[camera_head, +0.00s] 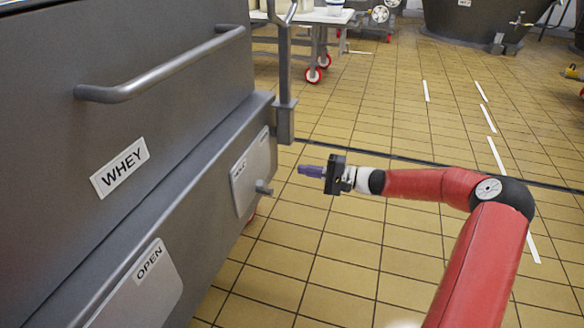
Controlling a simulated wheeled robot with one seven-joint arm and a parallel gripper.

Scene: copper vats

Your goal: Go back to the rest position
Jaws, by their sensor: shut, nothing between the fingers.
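My gripper (301,170) is at the end of my red arm, in the middle of the view, pointing left. Its purple fingers are shut with nothing between them. The gripper is in the air over the tiled floor, to the right of the grey metal vat (60,60) and apart from it. The gripper points toward a small knob (263,188) on the vat's lower panel.
The vat bears a WHEY label (120,167), an OPEN plate (140,290) and a long handle bar (160,70). A wheeled table (325,17) and a dark vat (480,18) stand at the back. The tiled floor (400,120) between is clear.

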